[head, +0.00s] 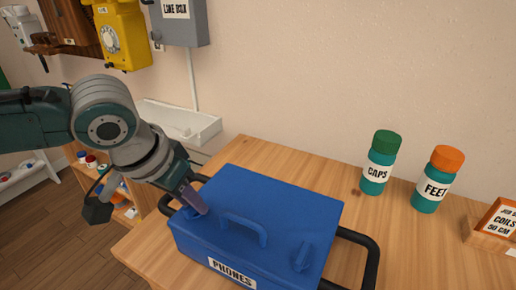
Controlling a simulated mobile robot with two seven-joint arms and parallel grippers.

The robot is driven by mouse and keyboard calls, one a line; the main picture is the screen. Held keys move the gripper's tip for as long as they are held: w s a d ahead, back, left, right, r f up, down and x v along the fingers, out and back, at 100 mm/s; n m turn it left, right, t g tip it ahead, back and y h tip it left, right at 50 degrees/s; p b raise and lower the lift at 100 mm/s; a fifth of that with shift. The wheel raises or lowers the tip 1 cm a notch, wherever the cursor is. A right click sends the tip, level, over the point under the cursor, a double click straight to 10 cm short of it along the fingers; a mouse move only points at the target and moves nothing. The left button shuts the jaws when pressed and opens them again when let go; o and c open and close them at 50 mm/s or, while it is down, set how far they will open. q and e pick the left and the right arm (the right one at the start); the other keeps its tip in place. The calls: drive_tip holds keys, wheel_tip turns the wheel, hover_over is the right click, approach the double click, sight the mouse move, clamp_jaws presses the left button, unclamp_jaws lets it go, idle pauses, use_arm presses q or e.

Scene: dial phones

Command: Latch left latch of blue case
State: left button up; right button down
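The blue case (270,205) lies on the wooden table, lid down, with a label reading "PHONES" (232,272) on its front. A blue handle (247,230) is on the lid. The right latch (303,257) stands up near the lid's right front. My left gripper (194,200) points down at the left front part of the lid, where the left latch (190,213) is mostly hidden behind or under the fingertips. I cannot tell whether the fingers touch it or how far apart they are. My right gripper is out of view.
Black tube loops (372,262) flank the case. A yellow dial phone (122,38) and grey line box (182,25) hang behind.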

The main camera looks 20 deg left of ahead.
use_arm(q)
clamp_jaws()
